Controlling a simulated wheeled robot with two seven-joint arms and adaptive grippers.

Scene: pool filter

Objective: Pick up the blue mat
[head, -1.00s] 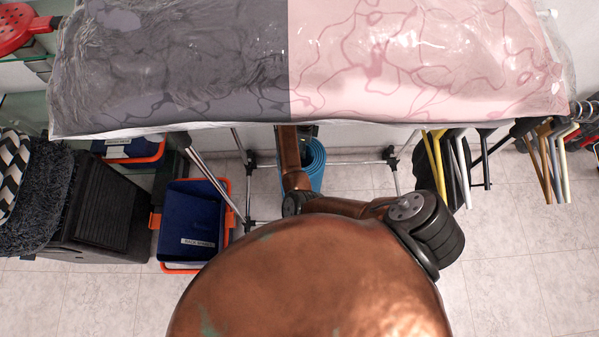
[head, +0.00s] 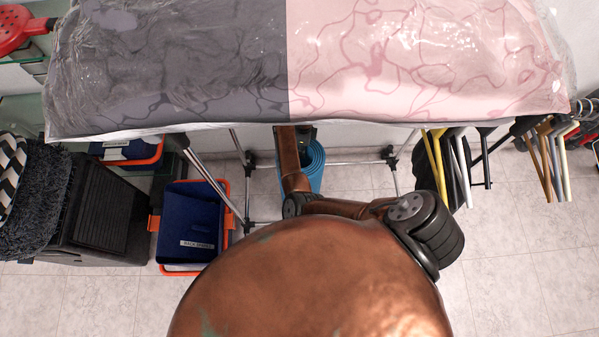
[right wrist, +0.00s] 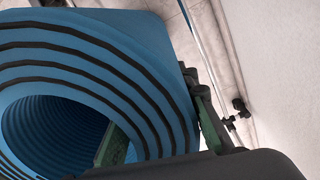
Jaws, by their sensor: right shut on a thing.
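The blue mat (head: 317,168) is rolled up and stands upright on the floor side beneath the rack, partly hidden by my right arm in the head view. In the right wrist view the end of the rolled blue mat (right wrist: 140,65) fills the left side, with dark lines between its layers and a hollow centre. My right gripper (right wrist: 160,128) is shut on the roll's wall, one green finger inside the hollow and one outside. I cannot tell whether the mat touches the floor. My left gripper is not in view.
A large plastic-wrapped grey and pink package (head: 400,60) overhangs the mat on a metal-legged rack (head: 345,165). A blue bin with an orange rim (head: 190,215) stands left, beside a black box (head: 100,215). Hangers (head: 550,160) hang right.

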